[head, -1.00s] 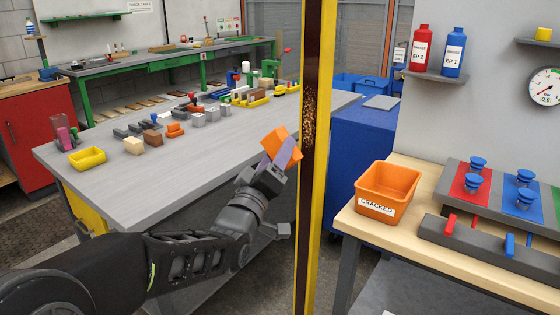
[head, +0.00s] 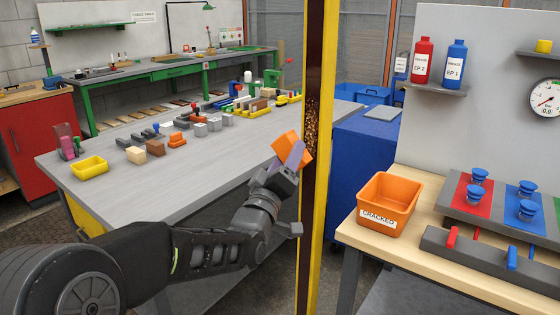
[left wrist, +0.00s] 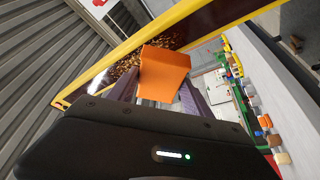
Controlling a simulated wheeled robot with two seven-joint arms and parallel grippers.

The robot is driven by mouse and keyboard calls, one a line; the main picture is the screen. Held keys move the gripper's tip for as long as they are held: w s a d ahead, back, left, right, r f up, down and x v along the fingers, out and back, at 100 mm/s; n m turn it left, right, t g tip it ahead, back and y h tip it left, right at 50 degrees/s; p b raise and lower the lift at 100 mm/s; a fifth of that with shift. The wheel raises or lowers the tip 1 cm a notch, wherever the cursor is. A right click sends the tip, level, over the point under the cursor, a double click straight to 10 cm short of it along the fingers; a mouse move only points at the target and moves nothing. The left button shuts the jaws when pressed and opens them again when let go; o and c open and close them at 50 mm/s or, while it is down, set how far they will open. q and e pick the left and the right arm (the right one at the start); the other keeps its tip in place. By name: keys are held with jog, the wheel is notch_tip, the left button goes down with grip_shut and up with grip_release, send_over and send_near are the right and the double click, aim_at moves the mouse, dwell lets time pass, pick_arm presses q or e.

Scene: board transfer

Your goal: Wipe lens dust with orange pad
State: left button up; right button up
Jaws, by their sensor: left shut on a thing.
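My left gripper (head: 291,160) is shut on the orange pad (head: 296,146), a tilted block held between its purple-grey fingers. The dark lens panel (head: 313,60) stands upright in a yellow frame (head: 324,100), seen nearly edge-on. A speckled brown dust patch (head: 311,128) lies on the lens beside the pad. In the left wrist view the pad (left wrist: 163,75) is in front of the lens and covers part of the dust (left wrist: 122,72); dust shows on both sides of it. I cannot tell whether the pad touches the lens. My right gripper is not in view.
A grey table (head: 120,190) with several small blocks and a yellow bin (head: 89,168) is behind my left arm. Right of the frame, a wooden bench (head: 400,240) holds an orange bin (head: 388,203) labelled CRACKED and a panel of blue knobs. A blue cabinet (head: 365,165) stands behind.

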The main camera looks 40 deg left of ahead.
aim_at(310, 155)
pick_arm(q)
jog(key=shift+w, duration=0.85)
jog(key=shift+w+b, duration=0.35)
jog(key=shift+w, duration=0.65)
jog(key=shift+d+f+b, duration=0.1)
jog(key=shift+d+b, duration=0.4)
jog(key=shift+d, duration=0.25)
jog(key=shift+s+d+b, duration=0.1)
jog(key=shift+d+b, duration=0.4)
jog(key=shift+d, duration=0.7)
